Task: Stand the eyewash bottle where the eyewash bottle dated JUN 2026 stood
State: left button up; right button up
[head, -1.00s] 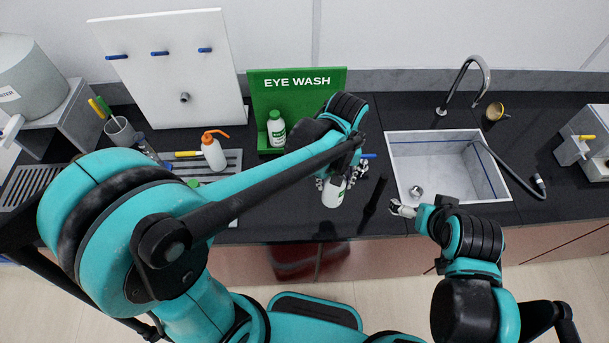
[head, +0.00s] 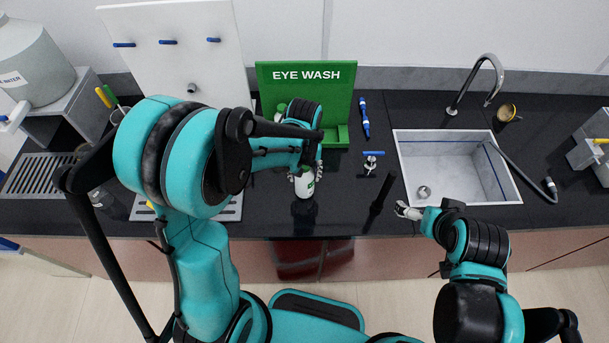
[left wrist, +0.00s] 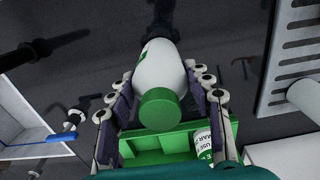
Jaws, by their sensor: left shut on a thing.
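My left gripper (head: 305,172) is shut on a white eyewash bottle (head: 304,187) in front of the green eyewash stand (head: 307,98). In the left wrist view the held bottle (left wrist: 160,75) lies between both fingers (left wrist: 160,95), its green cap toward the stand's side of the picture. I cannot tell its height above the counter. A second white bottle (left wrist: 204,143) stands in the stand; part of its label reads "USE" and "MAR". In the head view the arm mostly hides it. The stand place beside it looks empty. My right gripper (head: 408,211) is near the sink, too small to judge.
The sink (head: 455,165) with its tap is at the right. A blue pen-like item (head: 364,118) and a small metal fitting with a blue handle (head: 371,162) lie right of the stand. A white peg board (head: 180,50) and a slotted tray (head: 40,176) are at the left.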

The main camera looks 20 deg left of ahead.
pick_arm(q)
jog(key=shift+f, duration=0.25)
jog(key=shift+f, duration=0.2)
jog(key=o, duration=1.4)
jog(key=shift+r, duration=0.1)
